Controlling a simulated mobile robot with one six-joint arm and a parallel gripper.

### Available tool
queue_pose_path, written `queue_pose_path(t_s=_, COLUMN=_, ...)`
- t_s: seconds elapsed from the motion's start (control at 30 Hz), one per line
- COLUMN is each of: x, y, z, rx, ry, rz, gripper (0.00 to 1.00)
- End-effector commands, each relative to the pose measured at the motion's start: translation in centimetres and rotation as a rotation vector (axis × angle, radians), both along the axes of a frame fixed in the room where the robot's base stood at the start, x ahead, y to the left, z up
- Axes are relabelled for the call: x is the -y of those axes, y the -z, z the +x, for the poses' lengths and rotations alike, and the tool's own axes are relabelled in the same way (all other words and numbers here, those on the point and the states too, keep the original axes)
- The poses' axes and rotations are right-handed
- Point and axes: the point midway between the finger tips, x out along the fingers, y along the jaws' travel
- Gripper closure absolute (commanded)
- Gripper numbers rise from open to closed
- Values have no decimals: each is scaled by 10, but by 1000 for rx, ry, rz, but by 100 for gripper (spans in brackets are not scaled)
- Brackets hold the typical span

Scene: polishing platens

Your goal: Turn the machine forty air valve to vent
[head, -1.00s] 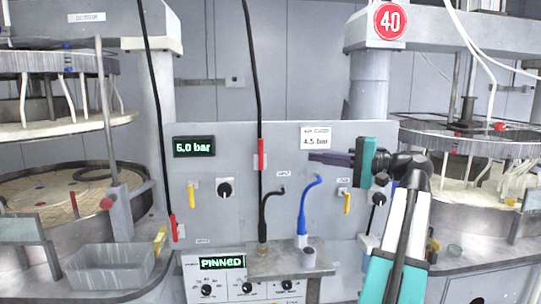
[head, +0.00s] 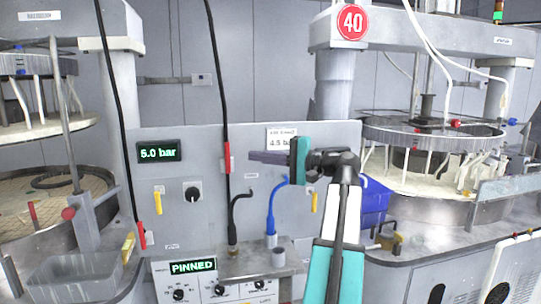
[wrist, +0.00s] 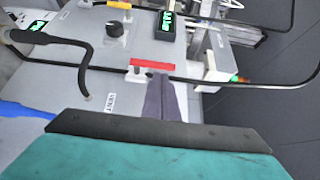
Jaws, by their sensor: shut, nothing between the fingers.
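A round red 40 sign (head: 352,21) marks the machine at the right. Below and left of it stands a grey panel (head: 205,145). A red valve lever (head: 227,157) sits upright on a black hose at the panel's middle; it also shows in the wrist view (wrist: 152,64). A yellow handle (head: 313,202) hangs at the panel's right, another yellow handle (head: 158,201) at its left. I cannot tell which is machine forty's air valve. My gripper (head: 252,156) is shut and empty, pointing left, just right of the red lever in the picture; contact is unclear.
A black knob (head: 193,192) and 5.0 bar display (head: 159,151) are on the panel. A black hooked hose (head: 236,215) and blue hose (head: 271,210) rise below my gripper. Another red lever (head: 141,235) is at lower left. A blue bin (head: 376,202) stands right of my arm.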

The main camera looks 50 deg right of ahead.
Motion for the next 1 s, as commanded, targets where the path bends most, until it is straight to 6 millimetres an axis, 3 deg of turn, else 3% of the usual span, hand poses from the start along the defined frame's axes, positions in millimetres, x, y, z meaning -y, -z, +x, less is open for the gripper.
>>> queue_pose_path(t_s=0.3, x=-12, y=-2, z=40, rx=0, ry=-2, rz=1, gripper=100)
queue_pose_path(t_s=0.5, x=-16, y=-1, z=56, rx=0, ry=-1, rz=1, gripper=100)
queue_pose_path(t_s=1.0, x=-18, y=0, z=61, rx=0, ry=-2, rz=0, gripper=100)
